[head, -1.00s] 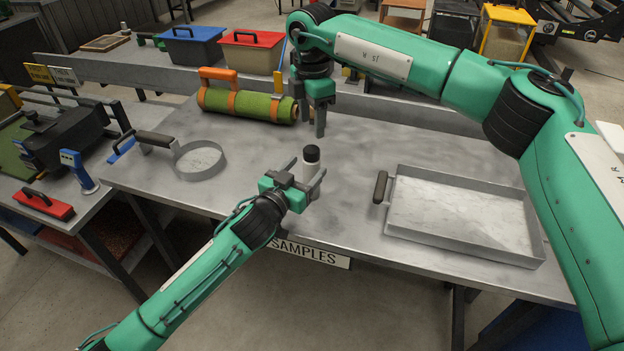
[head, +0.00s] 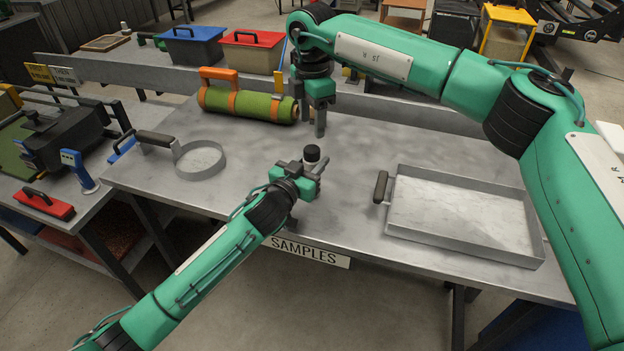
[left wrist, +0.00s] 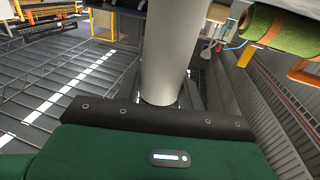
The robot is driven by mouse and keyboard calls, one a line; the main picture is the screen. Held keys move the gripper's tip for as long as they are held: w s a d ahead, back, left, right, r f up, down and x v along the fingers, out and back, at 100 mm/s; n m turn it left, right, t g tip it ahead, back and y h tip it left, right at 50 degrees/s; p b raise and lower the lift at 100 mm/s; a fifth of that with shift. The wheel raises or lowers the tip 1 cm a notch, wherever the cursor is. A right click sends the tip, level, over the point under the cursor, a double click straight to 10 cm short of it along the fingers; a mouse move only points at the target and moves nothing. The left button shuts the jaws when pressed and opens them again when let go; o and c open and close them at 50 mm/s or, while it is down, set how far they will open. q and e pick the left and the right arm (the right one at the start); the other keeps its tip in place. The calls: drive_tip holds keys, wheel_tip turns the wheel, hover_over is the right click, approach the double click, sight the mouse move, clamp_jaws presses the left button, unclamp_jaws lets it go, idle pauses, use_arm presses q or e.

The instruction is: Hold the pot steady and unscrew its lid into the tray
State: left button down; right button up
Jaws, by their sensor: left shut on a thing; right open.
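The small pot (head: 313,168) stands upright near the front middle of the table, pale with a black lid (head: 312,153) on top. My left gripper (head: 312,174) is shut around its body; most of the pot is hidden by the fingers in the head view. In the left wrist view the pot's pale body (left wrist: 168,50) rises large in front of the gripper. My right gripper (head: 308,120) points down, open and empty, above and behind the pot. The shallow grey tray (head: 462,257) with a dark handle lies to the right on the table.
A round pan (head: 222,166) with a handle lies at left. A green turf roll (head: 250,104) with orange straps lies at the back. Table between pot and tray is clear. Blue (head: 192,50) and red-lidded (head: 252,55) boxes stand behind.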

sight(312, 149)
drive_tip(key=m, duration=0.4)
drive_tip(key=shift+f, duration=0.1)
drive_tip(key=shift+m, duration=0.3)
drive_tip(key=shift+f, duration=3.9)
